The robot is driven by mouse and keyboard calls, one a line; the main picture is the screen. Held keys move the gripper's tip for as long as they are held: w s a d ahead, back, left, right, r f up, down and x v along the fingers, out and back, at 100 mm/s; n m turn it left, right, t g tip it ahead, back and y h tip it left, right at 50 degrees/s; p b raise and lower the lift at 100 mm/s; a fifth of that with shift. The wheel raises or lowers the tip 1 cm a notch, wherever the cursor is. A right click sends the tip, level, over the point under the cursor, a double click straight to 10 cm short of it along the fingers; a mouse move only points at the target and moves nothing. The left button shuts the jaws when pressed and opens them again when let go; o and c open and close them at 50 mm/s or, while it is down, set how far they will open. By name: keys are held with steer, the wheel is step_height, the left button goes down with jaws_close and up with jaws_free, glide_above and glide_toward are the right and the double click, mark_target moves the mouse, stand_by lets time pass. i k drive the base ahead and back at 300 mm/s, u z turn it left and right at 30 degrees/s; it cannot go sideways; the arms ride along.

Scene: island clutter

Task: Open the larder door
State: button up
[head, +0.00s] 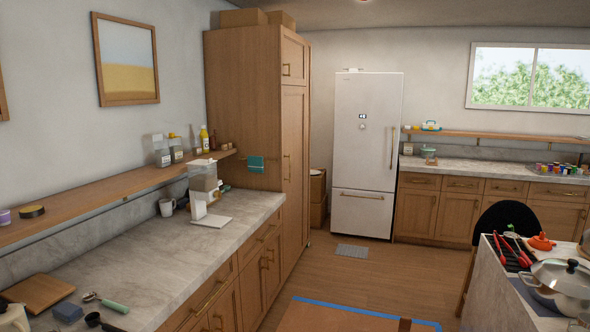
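The larder is a tall wooden cabinet (243,105) at the end of the left counter, seen mostly from its side. Its long lower door (295,190) faces right and is seen at a steep angle; it looks shut. A slim vertical brass handle (287,168) is on that door. A smaller upper door (293,58) with its own brass handle sits above it and also looks shut. My gripper is not in view.
A marble counter (150,255) with drawers runs along the left up to the larder. A white fridge (366,140) stands beyond it. Open wooden floor (330,275) lies before the larder, with a taped mat. An island (490,290) with pots and a dark chair stand at right.

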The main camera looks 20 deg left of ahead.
mark_target(293, 98)
steer(key=u, duration=0.25)
steer(key=i, duration=4.35)
steer(key=u, duration=2.2)
